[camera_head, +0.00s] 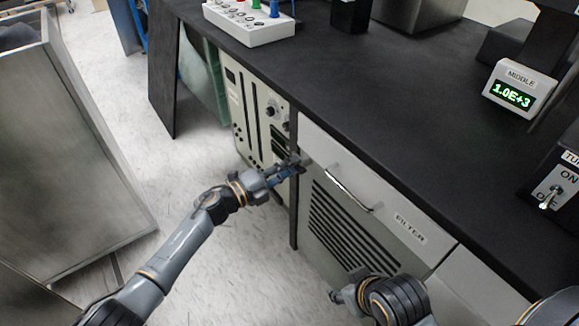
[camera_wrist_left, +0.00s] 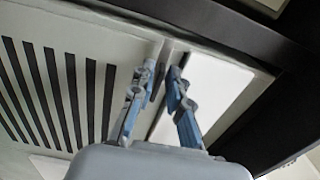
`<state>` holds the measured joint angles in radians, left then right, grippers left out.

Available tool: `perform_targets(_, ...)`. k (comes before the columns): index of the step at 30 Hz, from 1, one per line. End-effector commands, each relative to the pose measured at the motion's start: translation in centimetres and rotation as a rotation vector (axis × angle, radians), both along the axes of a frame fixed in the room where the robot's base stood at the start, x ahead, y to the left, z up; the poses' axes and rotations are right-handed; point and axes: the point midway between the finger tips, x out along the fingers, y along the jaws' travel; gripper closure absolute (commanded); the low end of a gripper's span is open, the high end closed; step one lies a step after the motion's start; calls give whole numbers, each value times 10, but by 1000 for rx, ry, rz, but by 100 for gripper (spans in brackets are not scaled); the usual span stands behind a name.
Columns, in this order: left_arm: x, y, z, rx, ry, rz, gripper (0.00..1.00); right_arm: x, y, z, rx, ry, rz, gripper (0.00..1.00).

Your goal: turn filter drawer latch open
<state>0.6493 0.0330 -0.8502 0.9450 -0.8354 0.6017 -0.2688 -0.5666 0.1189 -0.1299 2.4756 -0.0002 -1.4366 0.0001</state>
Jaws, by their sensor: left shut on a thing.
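The filter drawer (camera_head: 318,149) is a light grey front under the bench top, with a metal bar handle (camera_head: 349,190) and a "FILTER" label (camera_head: 409,228). It looks closed. My left gripper (camera_head: 299,164) is at the drawer's left end. In the left wrist view its two blue-grey fingers (camera_wrist_left: 161,76) are close together at the edge of the pale drawer front (camera_wrist_left: 209,88), shut on the latch. The fingers mostly hide the latch, so its angle cannot be told. My right gripper (camera_head: 338,297) is low in front of the vented panel, away from the drawer; its jaws are unclear.
A slotted vent panel (camera_head: 345,235) lies below the drawer. A rack of instruments (camera_head: 262,125) stands left of it under the black bench top (camera_head: 390,90). A metal cabinet (camera_head: 65,150) stands at the left. Floor (camera_head: 150,110) between is free.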

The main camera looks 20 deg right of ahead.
Motion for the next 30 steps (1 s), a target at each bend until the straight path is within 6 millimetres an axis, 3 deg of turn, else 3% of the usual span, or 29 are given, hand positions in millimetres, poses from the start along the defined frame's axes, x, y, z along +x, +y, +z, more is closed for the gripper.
perform_targets(1,0,1,-1,2,1,1,100,0,0,0,0,-1,0,60)
perform_targets(2,0,1,-1,3,1,1,78,0,0,0,0,-1,0,60)
perform_targets(3,0,1,-1,2,1,1,70,0,0,0,0,-1,0,60)
perform_targets(16,-3,9,-1,2,-2,1,70,0,1,0,1,0,2,60)
perform_targets(30,-34,95,-2,3,0,1,70,0,0,0,1,-1,0,60)
